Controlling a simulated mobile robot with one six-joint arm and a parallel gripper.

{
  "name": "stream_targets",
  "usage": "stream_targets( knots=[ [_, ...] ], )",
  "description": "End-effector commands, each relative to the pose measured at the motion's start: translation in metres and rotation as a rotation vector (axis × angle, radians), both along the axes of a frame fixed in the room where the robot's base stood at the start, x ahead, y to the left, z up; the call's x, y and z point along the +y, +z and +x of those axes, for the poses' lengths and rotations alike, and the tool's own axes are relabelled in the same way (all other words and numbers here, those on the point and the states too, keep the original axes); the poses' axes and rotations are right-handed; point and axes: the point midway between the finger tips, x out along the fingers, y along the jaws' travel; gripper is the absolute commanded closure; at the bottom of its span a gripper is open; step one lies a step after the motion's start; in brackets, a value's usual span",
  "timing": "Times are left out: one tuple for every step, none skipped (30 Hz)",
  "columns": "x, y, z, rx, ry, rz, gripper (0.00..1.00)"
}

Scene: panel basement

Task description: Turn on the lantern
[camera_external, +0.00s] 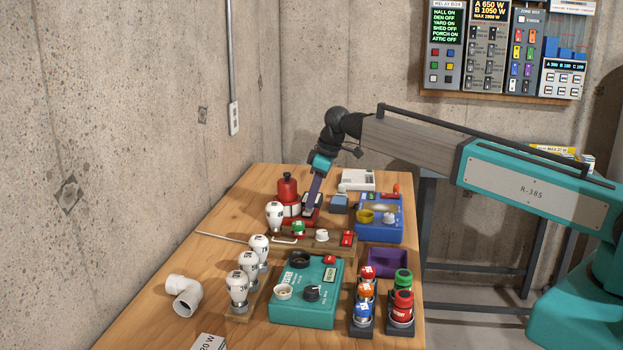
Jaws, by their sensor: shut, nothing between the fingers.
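A red lantern-like object (287,188) with a red cap and a pale middle band stands towards the back left of the wooden table. I take it for the lantern; I cannot tell whether it is lit. My gripper (309,210) points down just to its right, close to a low red part beside it. The fingers are shut with nothing visible in them. Whether the tips touch the red part cannot be told. A white bulb (274,215) stands in front of the lantern and hides part of it.
A wooden strip (322,246) with a green knob, white knob and red switch lies in front. A teal box (305,305), blue box (377,228), purple bin (385,263) and several bulbs crowd the table. A white pipe elbow (184,294) lies front left.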

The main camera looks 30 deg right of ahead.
Motion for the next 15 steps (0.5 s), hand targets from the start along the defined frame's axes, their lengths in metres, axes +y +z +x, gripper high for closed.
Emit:
stream_targets(
  knots=[
    [0.000,0.000,0.000,0.000,0.000,0.000,1.00],
    [0.000,0.000,0.000,0.000,0.000,0.000,1.00],
    [0.000,0.000,0.000,0.000,0.000,0.000,1.00],
    [0.000,0.001,0.000,0.000,0.000,0.000,1.00],
    [0.000,0.001,0.000,0.000,0.000,0.000,1.00],
    [0.000,0.002,0.000,0.000,0.000,0.000,1.00],
    [0.000,0.004,0.000,0.000,0.000,0.000,1.00],
    [0.000,0.005,0.001,0.000,0.000,0.000,1.00],
    [-0.001,0.007,0.001,0.000,0.000,0.000,1.00],
    [-0.001,0.010,0.001,-0.001,0.000,0.001,1.00],
    [-0.001,0.012,0.001,-0.001,0.000,0.001,1.00],
    [-0.001,0.016,0.002,-0.001,0.000,0.001,1.00],
    [-0.002,0.019,0.002,-0.001,0.000,0.000,1.00],
    [-0.002,0.022,0.002,-0.001,0.000,0.000,1.00],
    [-0.002,0.026,0.003,-0.001,0.000,0.000,1.00]
  ],
)
